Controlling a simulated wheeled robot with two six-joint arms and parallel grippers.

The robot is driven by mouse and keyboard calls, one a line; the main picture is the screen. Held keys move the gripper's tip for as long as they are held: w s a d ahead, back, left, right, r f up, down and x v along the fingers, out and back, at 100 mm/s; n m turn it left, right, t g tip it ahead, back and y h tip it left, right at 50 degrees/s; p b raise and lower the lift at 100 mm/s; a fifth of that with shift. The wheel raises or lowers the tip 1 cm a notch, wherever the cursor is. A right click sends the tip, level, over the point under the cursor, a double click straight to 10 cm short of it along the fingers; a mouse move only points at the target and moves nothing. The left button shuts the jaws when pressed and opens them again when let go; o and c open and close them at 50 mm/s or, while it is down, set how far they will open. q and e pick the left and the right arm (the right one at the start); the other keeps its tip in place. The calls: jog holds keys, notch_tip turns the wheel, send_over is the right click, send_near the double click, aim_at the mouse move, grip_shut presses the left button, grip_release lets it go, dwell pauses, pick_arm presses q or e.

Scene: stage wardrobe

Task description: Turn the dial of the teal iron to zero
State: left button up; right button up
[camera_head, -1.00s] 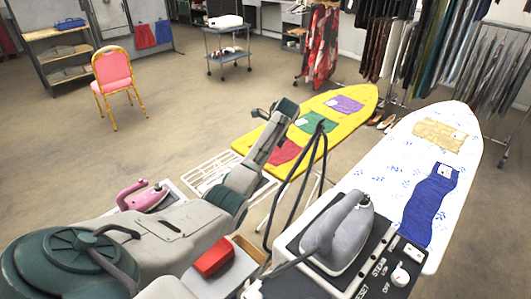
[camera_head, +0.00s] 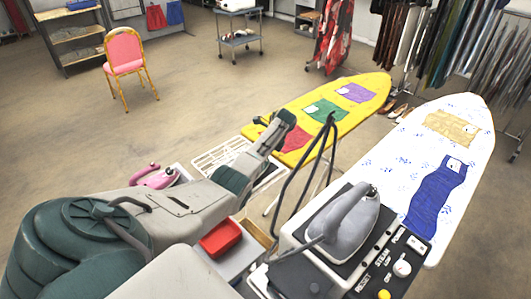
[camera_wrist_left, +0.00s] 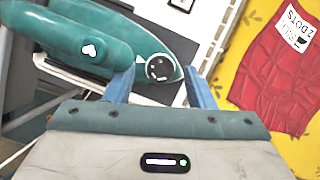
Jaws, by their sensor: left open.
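In the left wrist view the teal iron (camera_wrist_left: 130,28) lies at the top left, with a round black dial (camera_wrist_left: 160,67) with white marks near its tip. I cannot read the dial's setting. My left gripper (camera_wrist_left: 161,78) is open. Its two blue fingers stand on either side of the dial in the picture, with a gap to it. I cannot tell how high they are above it. In the head view my left arm hides the teal iron, and the left fingers do not show. My right gripper is out of view.
A pink iron (camera_head: 153,178) is behind my arm. Yellow (camera_head: 345,95) and white (camera_head: 468,125) ironing boards stand beyond.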

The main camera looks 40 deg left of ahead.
pick_arm(q)
jog(key=c, duration=1)
jog(key=shift+w+n, duration=0.1)
jog(key=shift+n, duration=0.2)
jog(key=n+b, duration=0.1)
jog(key=n+g+b, duration=0.1)
jog(key=n, duration=0.1)
jog(key=shift+w+a+f+g+b, duration=0.2)
jog(key=shift+g+b, duration=0.1)
jog(key=shift+b, duration=0.1)
jog(key=n+h+b, duration=0.1)
jog(key=n+b, duration=0.2)
jog(key=b, duration=0.1)
jog(key=n+g+h+b, duration=0.1)
jog(key=n+b, duration=0.3)
jog(key=b, duration=0.1)
jog(key=shift+w+a+g+h, duration=0.15)
jog(key=shift+a+g+h, duration=0.05)
jog(key=shift+g+h, duration=0.1)
jog(key=shift+n+b, duration=0.6)
jog(key=shift+b, duration=0.2)
jog(key=shift+r, duration=0.15)
